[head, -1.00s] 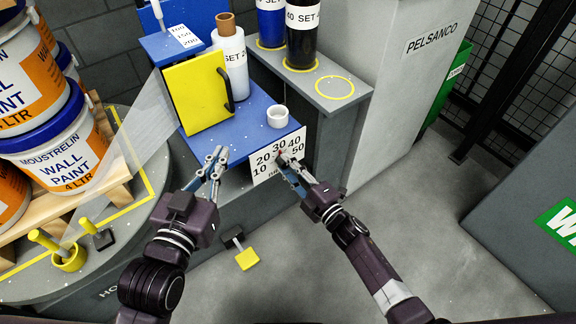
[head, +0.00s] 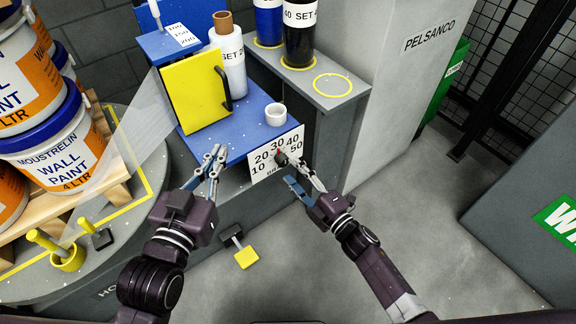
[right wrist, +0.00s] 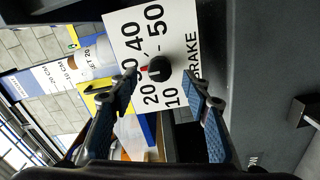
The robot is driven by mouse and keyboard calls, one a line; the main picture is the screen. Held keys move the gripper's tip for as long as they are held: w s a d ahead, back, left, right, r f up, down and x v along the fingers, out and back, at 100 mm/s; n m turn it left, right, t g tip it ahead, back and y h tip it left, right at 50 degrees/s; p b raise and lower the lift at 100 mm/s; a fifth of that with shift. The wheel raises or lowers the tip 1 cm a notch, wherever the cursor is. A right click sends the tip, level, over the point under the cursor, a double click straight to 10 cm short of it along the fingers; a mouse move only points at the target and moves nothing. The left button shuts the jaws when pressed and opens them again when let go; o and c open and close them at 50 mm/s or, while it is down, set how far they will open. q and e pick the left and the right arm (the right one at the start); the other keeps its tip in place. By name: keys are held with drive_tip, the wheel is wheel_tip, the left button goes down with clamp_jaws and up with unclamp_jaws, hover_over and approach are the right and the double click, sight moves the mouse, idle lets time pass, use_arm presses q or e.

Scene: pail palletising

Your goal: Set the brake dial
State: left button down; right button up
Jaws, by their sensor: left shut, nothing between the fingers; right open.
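The brake dial (right wrist: 160,68) is a black knob with a red pointer on a white plate (right wrist: 116,22) numbered 10 to 50. In the right wrist view its pointer faces the 30, which a finger partly hides. In the head view the dial (head: 281,154) is partly covered by a fingertip. My right gripper (head: 295,172) is open, its fingers apart close in front of the dial; in the right wrist view (right wrist: 163,82) the knob shows between and beyond the fingertips. My left gripper (head: 214,152) is shut and empty, left of the plate.
The plate is on the front of a blue bench with a white cup (head: 275,114), a yellow panel (head: 192,92) and a film roll (head: 231,62). Paint pails (head: 55,147) stand on a pallet at left. A yellow pedal (head: 246,258) is low in front. Floor at right is clear.

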drive_tip(key=v, duration=0.8)
